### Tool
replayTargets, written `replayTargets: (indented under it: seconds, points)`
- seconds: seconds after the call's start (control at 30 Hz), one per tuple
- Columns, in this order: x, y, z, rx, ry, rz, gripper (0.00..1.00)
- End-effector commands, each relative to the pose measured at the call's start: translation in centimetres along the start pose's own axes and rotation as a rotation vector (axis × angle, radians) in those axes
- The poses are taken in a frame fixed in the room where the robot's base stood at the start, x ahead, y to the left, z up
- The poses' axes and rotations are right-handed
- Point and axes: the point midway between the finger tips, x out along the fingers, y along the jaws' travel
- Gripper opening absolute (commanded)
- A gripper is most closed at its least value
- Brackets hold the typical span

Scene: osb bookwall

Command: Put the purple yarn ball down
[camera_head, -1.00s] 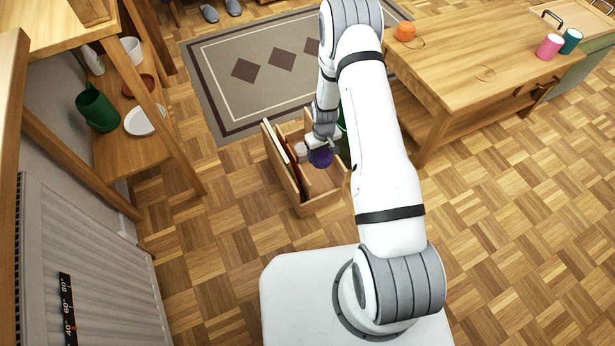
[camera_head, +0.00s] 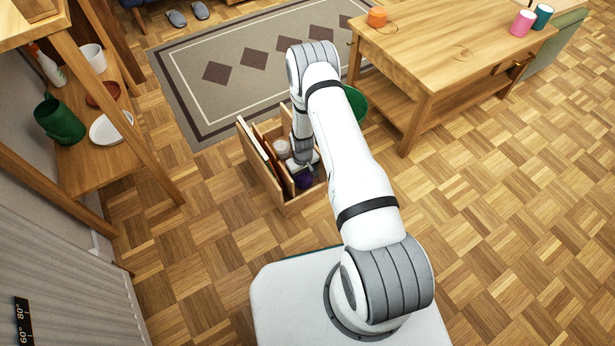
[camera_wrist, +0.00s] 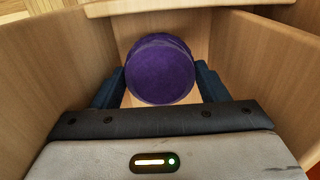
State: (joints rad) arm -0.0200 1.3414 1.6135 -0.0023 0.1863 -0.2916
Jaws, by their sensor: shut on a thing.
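The purple yarn ball (camera_wrist: 160,70) is between the two dark fingers of my gripper (camera_wrist: 158,88), which is shut on it. In the wrist view the ball is inside a compartment of a wooden box, with wooden walls on both sides and at the far end. In the head view the ball (camera_head: 303,181) shows low in the near part of the wooden box (camera_head: 284,209), which stands on the floor. My gripper (camera_head: 302,170) reaches down into the box there. Whether the ball touches the compartment floor cannot be told.
Flat upright items and a white round thing (camera_head: 281,147) are in the box's other part. A green round object (camera_head: 354,104) is behind my arm. A wooden table (camera_head: 440,60) stands right, a shelf with a green jug (camera_head: 60,122) left. Parquet floor is free around the box.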

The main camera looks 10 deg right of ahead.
Motion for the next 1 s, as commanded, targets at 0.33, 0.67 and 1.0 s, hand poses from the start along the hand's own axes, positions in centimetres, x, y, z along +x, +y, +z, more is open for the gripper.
replayTargets:
  seconds: [0.33,0.67,1.0]
  points:
    - [1.4,0.0,0.0,-0.001,0.0,0.0,0.44]
    - [1.6,-0.1,0.0,-0.001,0.0,0.0,0.76]
    - [-1.0,-0.1,-0.1,-0.001,0.002,0.0,0.76]
